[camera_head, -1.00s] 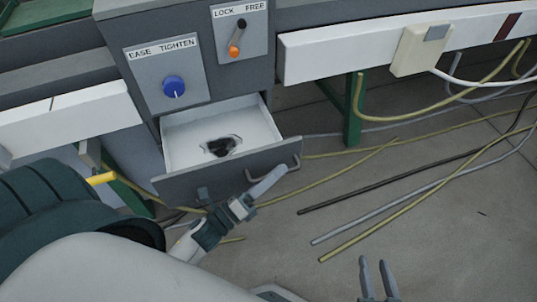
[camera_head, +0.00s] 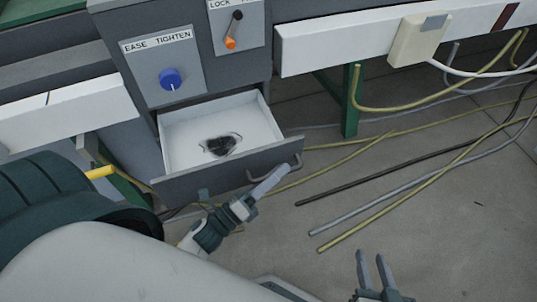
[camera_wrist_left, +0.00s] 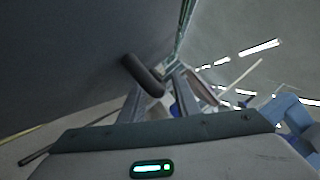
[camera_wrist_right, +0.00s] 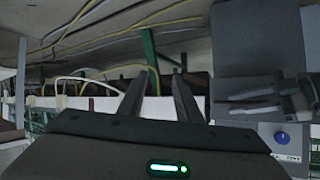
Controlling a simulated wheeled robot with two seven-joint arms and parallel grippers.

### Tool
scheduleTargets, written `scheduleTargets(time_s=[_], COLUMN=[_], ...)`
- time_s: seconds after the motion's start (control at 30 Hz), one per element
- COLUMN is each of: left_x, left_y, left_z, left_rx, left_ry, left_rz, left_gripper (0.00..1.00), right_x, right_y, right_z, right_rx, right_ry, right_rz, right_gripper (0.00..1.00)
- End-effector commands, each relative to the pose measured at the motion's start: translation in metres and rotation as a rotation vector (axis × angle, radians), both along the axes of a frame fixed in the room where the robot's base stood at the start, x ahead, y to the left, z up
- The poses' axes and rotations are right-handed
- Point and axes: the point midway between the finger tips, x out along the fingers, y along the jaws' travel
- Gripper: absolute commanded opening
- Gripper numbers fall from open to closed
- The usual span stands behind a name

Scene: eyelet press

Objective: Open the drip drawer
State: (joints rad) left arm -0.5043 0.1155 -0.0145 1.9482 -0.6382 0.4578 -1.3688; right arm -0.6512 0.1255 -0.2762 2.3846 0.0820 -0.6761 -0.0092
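The drip drawer (camera_head: 178,187) is pulled out of the grey cabinet, showing a white inside with a dark stain. Its bar handle (camera_head: 291,168) is on the right part of its front. My left gripper (camera_head: 270,181) is at the handle. In the left wrist view the handle (camera_wrist_left: 143,76) reaches between the parted fingers of the left gripper (camera_wrist_left: 158,95); whether it touches them I cannot tell. My right gripper (camera_head: 371,270) is open and empty, low over the floor, away from the drawer; it also shows in the right wrist view (camera_wrist_right: 158,95).
Above the drawer are a blue knob (camera_head: 170,79) marked EASE TIGHTEN and an orange-tipped lever (camera_head: 232,38). Several cables (camera_head: 400,190) lie on the floor at right. A green table leg (camera_head: 350,104) stands right of the drawer. A dark green round body (camera_head: 60,205) fills the lower left.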

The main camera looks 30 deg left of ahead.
Motion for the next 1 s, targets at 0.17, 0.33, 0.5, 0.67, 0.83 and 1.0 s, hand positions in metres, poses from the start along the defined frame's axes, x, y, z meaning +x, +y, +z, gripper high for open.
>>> scheduleTargets(time_s=[0.17, 0.33, 0.5, 0.67, 0.83, 1.0], left_x=[0.0, -0.006, -0.022, -0.047, -0.079, -0.111], left_y=[0.0, 0.003, 0.008, 0.018, 0.03, 0.042], left_z=[0.0, -0.002, -0.006, -0.012, -0.02, -0.027], left_rx=[0.0, 0.0, 0.0, 0.001, 0.0, 0.0], left_ry=[0.0, 0.002, 0.003, 0.004, 0.005, 0.005], left_rz=[0.0, 0.001, 0.001, 0.001, 0.002, 0.002], left_gripper=[0.29, 0.29, 0.29, 0.29, 0.29, 0.29], right_x=[0.0, 0.001, 0.002, 0.006, 0.009, 0.012], right_y=[0.0, 0.0, 0.001, 0.002, 0.004, 0.007], right_z=[0.0, 0.0, 0.003, 0.007, 0.014, 0.02], right_rx=[0.0, 0.0, 0.004, 0.012, 0.022, 0.033], right_ry=[0.0, -0.004, -0.021, -0.052, -0.094, -0.13], right_rz=[0.0, 0.0, -0.002, -0.003, -0.005, -0.003], right_gripper=[0.31, 0.31, 0.31, 0.31, 0.31, 0.31])
